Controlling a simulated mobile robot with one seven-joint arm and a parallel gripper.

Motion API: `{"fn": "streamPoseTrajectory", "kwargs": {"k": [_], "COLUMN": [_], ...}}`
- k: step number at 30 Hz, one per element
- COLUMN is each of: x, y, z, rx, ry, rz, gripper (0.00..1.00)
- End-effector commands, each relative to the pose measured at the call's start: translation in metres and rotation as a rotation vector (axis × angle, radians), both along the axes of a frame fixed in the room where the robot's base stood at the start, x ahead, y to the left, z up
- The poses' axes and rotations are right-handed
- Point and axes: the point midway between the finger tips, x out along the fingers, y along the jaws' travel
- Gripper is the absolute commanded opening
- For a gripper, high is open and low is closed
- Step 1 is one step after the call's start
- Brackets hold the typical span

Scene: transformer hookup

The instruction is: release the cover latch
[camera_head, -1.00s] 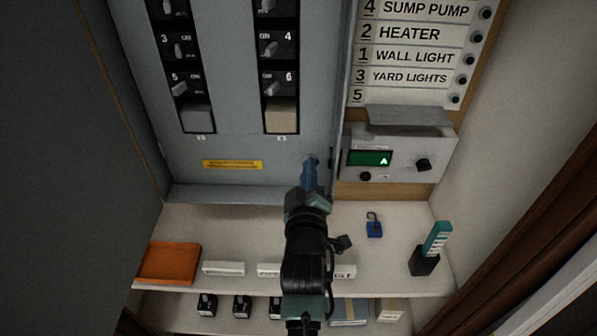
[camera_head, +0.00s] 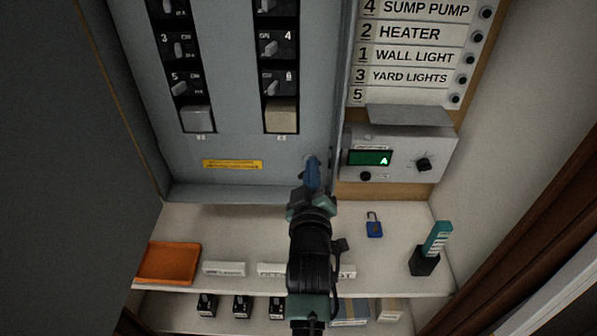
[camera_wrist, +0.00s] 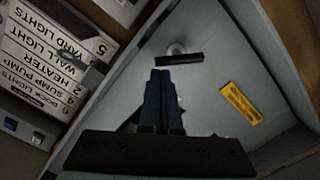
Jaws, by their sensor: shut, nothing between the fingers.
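The grey panel cover (camera_head: 245,178) fills the middle of the head view. In the wrist view, a dark bar-shaped latch (camera_wrist: 180,59) with a round grey pivot sits on the cover (camera_wrist: 215,75). In the head view I cannot make out the latch near my gripper. My gripper (camera_head: 312,160) is at the cover's lower right part, its blue fingers together and empty. In the wrist view the fingertips (camera_wrist: 161,72) lie just beside the left end of the bar. I cannot tell whether they touch it.
A yellow label (camera_head: 232,164) is on the cover. To the right is a grey box with a green display (camera_head: 370,158). On the shelf below are an orange tray (camera_head: 168,263), a blue padlock (camera_head: 374,226) and a teal-topped holder (camera_head: 425,258). Breakers (camera_head: 277,83) line the panel above.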

Motion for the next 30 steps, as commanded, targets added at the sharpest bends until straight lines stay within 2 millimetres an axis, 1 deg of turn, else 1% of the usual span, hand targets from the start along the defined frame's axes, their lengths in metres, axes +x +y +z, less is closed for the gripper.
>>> {"fn": "streamPoseTrajectory", "kwargs": {"k": [30], "x": [-0.0001], "y": [-0.0066], "z": [-0.0026], "rx": [0.203], "ry": [0.002], "rz": [-0.001], "gripper": [0.0]}}
